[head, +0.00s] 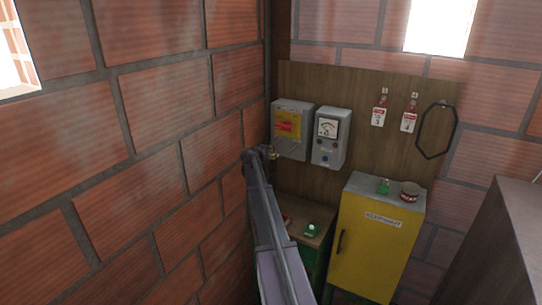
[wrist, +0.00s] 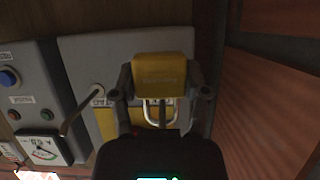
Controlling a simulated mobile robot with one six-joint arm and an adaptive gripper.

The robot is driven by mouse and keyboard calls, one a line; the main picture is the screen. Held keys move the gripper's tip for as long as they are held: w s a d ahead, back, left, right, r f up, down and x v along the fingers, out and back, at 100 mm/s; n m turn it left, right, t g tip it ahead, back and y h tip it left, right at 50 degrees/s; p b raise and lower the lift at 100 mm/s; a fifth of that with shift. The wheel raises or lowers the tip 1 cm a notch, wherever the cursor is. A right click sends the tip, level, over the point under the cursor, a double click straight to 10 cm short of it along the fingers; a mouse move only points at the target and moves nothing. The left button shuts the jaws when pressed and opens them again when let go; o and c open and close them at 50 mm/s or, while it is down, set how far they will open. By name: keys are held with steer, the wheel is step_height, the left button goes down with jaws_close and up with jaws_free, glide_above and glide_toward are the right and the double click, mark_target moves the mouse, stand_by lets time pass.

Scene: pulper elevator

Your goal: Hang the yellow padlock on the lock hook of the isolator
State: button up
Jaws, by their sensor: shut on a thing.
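My gripper (wrist: 165,88) is shut on the yellow padlock (wrist: 160,75), with one finger on each side of its body. The shackle (wrist: 158,113) points down in the wrist view. Behind it is the grey isolator box (wrist: 85,50) with a yellow panel; a rod-like lever (wrist: 76,115) stands out to the left. In the head view the isolator (head: 305,138) hangs on the board at the corner, and my gripper (head: 266,153) is at its lower left. The lock hook cannot be made out behind the padlock and gripper. Whether the padlock touches the isolator is unclear.
A grey meter box (head: 331,152) hangs right of the isolator. A yellow cabinet (head: 370,255) and a low wooden bench (head: 296,208) stand below. The brick wall (head: 150,150) is close on the left.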

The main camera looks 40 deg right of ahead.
steer(key=o, duration=1.3)
steer(key=shift+r, duration=0.1)
steer(key=shift+s+a+r+p, duration=0.2)
steer(key=shift+a+r+p, duration=0.1)
steer(key=shift+a+p, duration=0.1)
steer(key=s+a+r+p, duration=0.1)
steer(key=s+a, duration=0.2)
steer(key=a, duration=0.5)
steer(key=shift+s+a+f+n+t+y+b, duration=0.45)
steer(key=shift+s+f+b, duration=0.95)
steer(key=shift+s, duration=2.6)
steer(key=shift+s+a+f+n+t+y+b, duration=0.15)
steer(key=shift+s+a+f+n+t+b, duration=0.85)
steer(key=shift+s, duration=3)
steer(key=shift+s+a+f+m+g+y+b, duration=0.25)
steer(key=shift+s+f+b, duration=1.5)
steer(key=shift+s, duration=2.25)
